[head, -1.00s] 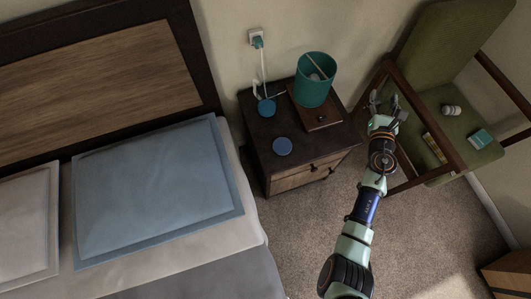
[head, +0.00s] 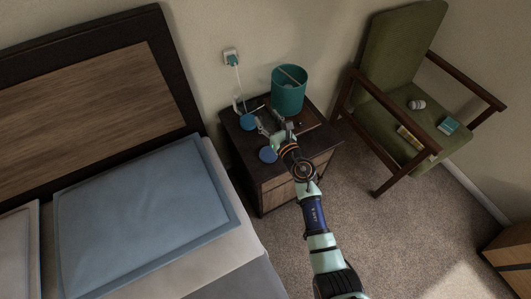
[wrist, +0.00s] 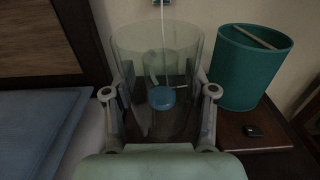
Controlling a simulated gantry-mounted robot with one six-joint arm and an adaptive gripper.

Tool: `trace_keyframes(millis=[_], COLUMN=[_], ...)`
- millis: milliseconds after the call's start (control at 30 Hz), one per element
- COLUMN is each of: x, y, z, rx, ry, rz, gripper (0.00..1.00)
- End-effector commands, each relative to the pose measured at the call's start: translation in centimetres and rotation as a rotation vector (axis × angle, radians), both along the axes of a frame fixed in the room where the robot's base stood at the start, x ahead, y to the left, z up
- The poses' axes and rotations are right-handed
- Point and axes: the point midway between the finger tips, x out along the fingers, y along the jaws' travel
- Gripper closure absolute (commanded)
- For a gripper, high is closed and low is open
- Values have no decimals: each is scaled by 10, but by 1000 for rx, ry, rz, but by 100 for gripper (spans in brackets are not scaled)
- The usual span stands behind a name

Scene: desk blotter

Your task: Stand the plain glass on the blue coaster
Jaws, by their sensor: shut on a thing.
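My gripper (head: 275,130) is shut on the plain glass (wrist: 135,65), a clear tumbler that stands between the two fingers in the wrist view, wider towards the top. In the head view the glass is too faint to make out clearly. The gripper is over the nightstand. A blue disc, the likely coaster (head: 268,154), lies near the nightstand's front left, just left of and below the gripper. A second blue disc (head: 248,121) lies farther back where the white cable runs; it shows through the glass in the wrist view (wrist: 162,97).
The bed with a blue pillow (head: 140,205) is left. A green armchair (head: 390,100) holding small items stands right.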

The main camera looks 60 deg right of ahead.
Motion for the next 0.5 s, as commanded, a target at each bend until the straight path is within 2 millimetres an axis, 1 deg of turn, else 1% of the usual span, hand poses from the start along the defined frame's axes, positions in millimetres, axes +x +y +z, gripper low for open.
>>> trace_keyframes(millis=[33, 100, 200, 300, 333, 400, 500], x=[0, 0, 0, 0, 0, 0, 0], y=[0, 0, 0, 0, 0, 0, 0], z=[-33, -56, -85, -103, -106, -110, -109], rx=[1, 1, 0, 0, 0, -1, -1], ry=[-1, 0, -1, -1, -1, -2, -2], rz=[0, 0, 0, 0, 0, 0, 0], gripper=[90, 90, 90, 90, 90, 90, 90])
